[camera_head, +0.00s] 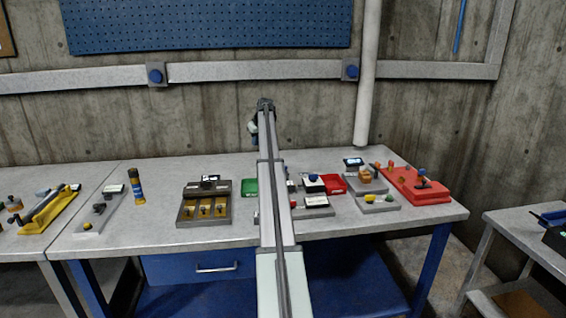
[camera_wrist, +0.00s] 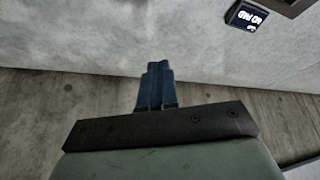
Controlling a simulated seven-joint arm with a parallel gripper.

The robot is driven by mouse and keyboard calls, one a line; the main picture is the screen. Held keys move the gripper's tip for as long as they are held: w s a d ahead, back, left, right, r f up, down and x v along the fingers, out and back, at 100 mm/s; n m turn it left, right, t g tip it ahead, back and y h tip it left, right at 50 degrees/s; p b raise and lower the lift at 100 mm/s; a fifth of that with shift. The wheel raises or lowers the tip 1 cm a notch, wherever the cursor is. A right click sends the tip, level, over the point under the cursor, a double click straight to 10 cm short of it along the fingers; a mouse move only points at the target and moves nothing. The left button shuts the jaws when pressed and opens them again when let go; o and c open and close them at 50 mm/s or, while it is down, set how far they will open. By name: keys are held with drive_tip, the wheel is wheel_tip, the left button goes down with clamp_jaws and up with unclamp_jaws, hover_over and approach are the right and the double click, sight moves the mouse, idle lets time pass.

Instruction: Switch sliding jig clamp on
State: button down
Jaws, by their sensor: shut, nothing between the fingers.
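I cannot tell for sure which fixture is the sliding jig clamp. A yellow fixture with a long dark bar (camera_head: 44,212) lies at the far left. A red base with several knobs (camera_head: 418,186) lies at the right of the main table.
A small black box with white lettering (camera_wrist: 246,16) lies on the grey surface in the wrist view. A green block (camera_head: 250,187) is beside my arm. A white pipe (camera_head: 368,80) rises behind the table.

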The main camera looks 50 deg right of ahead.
drive_tip(key=s+d+g, duration=0.1)
drive_tip(key=s+d, duration=0.6)
drive_tip(key=s, duration=0.3)
drive_tip(key=shift+y, duration=0.3)
drive_tip(key=f, duration=0.9)
drive_tip(key=shift+w+f, duration=0.25)
drive_tip(key=shift+f, duration=0.1)
drive_tip(key=shift+s+a+f, duration=0.1)
drive_tip(key=shift+s+f, duration=0.05)
drive_tip(key=shift+s, duration=0.4)
drive_tip(key=shift+s+a, duration=1.35)
